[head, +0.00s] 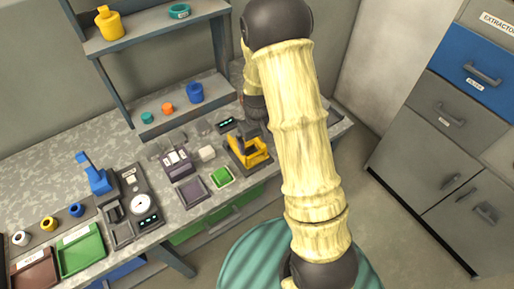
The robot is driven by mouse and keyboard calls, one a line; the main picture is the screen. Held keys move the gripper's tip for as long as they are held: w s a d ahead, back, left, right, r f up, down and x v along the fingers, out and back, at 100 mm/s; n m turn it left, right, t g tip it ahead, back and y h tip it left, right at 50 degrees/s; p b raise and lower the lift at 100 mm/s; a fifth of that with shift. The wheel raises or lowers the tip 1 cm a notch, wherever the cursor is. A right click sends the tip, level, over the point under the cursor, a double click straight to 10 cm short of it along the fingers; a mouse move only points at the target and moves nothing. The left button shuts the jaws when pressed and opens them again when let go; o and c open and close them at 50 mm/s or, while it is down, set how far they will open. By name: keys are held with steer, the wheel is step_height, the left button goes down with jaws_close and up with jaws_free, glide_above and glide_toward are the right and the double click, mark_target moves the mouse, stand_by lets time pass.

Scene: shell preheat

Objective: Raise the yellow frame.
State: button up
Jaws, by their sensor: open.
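The yellow frame (257,155) stands on a dark base near the right end of the speckled workbench, next to a dark upright part. My gripper (248,129) is at the far end of my arm, just above and behind the frame. It is small and partly hidden by my arm. Its jaws look open, with nothing seen in them. I cannot tell whether a finger touches the frame.
A small black display (227,124) is close behind the frame. A shelf (160,35) rises at the back, and cabinets (440,135) stand right.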

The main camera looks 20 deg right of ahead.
mark_target(257, 153)
step_height(257, 153, down, 5)
steer(key=shift+r, duration=0.1)
stand_by(0.3)
